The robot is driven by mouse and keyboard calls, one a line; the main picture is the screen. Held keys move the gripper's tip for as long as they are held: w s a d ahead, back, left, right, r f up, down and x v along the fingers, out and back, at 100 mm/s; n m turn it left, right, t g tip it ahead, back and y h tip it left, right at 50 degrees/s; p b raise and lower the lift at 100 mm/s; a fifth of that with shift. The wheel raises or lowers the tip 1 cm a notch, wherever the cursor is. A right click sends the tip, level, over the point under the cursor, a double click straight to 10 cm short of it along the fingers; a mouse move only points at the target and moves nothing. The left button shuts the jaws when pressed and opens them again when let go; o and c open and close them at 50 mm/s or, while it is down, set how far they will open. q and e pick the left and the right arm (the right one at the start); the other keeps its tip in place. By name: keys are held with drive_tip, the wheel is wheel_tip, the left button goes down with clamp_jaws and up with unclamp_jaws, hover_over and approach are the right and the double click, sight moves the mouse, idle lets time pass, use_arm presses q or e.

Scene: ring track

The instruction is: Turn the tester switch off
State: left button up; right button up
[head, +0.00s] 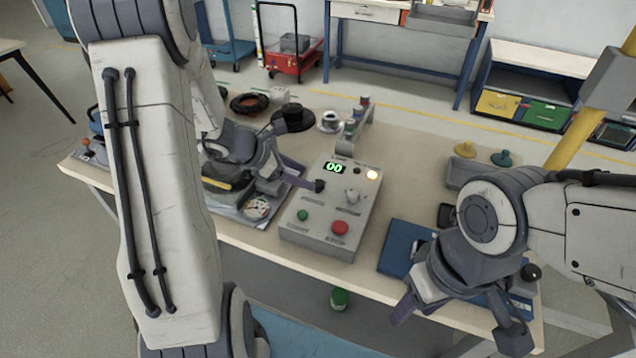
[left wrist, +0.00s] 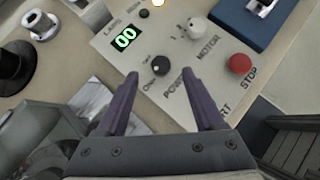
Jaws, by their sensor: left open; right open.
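The grey tester box (head: 322,222) stands on the table in the middle of the head view. Its black power switch (left wrist: 160,66) is a round knob beside the POWER lettering in the left wrist view; its exact setting is too small to tell. The green display (left wrist: 126,38) reads 00 and a lamp (head: 372,174) glows warm. My left gripper (head: 292,182) is open over the box's left side. In the left wrist view its purple fingertips (left wrist: 160,82) sit either side of the switch, just short of it, with nothing between them. My right gripper (head: 456,324) is open and empty at the table's front right.
A red stop button (left wrist: 239,64) and a white motor knob (left wrist: 197,27) lie close right of the switch. A green button (head: 302,215) is at the box's front left. Spools and a black hat-shaped part (head: 292,117) stand behind.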

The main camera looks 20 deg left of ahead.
sight(318, 182)
use_arm(q)
drive_tip(key=x, duration=0.6)
drive_tip(key=shift+w+d+f, duration=0.1)
clamp_jaws()
